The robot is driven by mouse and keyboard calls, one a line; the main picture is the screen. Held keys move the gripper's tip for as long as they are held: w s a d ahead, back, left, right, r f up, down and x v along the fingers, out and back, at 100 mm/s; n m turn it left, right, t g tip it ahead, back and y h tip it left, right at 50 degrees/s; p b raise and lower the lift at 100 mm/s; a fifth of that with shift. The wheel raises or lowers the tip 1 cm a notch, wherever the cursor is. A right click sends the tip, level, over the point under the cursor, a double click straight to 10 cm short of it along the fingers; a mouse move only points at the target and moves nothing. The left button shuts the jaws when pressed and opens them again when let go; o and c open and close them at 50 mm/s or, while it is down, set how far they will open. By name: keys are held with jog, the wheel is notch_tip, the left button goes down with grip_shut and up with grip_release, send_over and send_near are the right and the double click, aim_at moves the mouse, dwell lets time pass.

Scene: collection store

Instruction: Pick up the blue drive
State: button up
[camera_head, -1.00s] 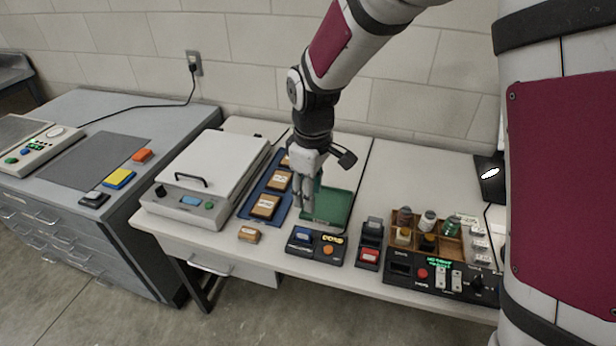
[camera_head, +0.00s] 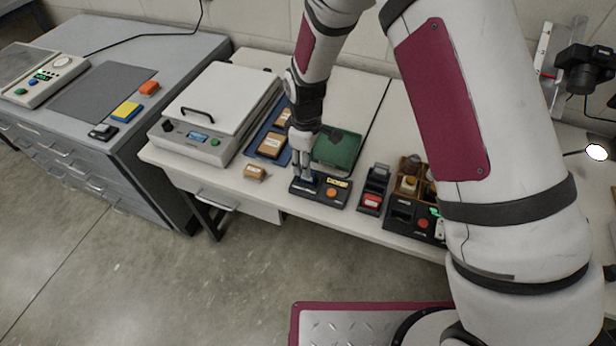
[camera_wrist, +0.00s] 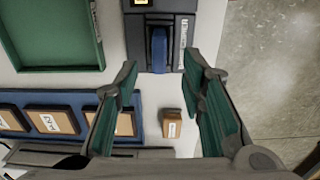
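The blue drive (camera_wrist: 158,50) sits in a slot of the black dock (camera_wrist: 140,28) in the wrist view. In the head view the dock (camera_head: 339,197) lies near the table's front edge, with an orange button and a lit yellow label; my fingers mostly hide the drive there. My gripper (camera_head: 303,174) points down just over the dock's left part. In the wrist view my gripper (camera_wrist: 163,75) is open, its two green-padded fingers spread apart to either side of the drive's line. Nothing is held between them.
A green tray (camera_head: 336,163) lies behind the dock. A small orange-brown block (camera_head: 255,173) and a blue tray (camera_head: 259,150) with brown blocks are to the left. A black holder with a red piece (camera_head: 371,201) stands to the right. A white-lidded device (camera_head: 215,107) is farther left.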

jog(key=shift+d+f+p, duration=0.15)
jog(key=shift+f+p, duration=0.15)
jog(key=shift+f, duration=1.05)
jog(key=shift+d+f+p, duration=0.1)
jog(key=shift+f+p, duration=0.15)
jog(key=shift+f, duration=1.05)
grip_shut()
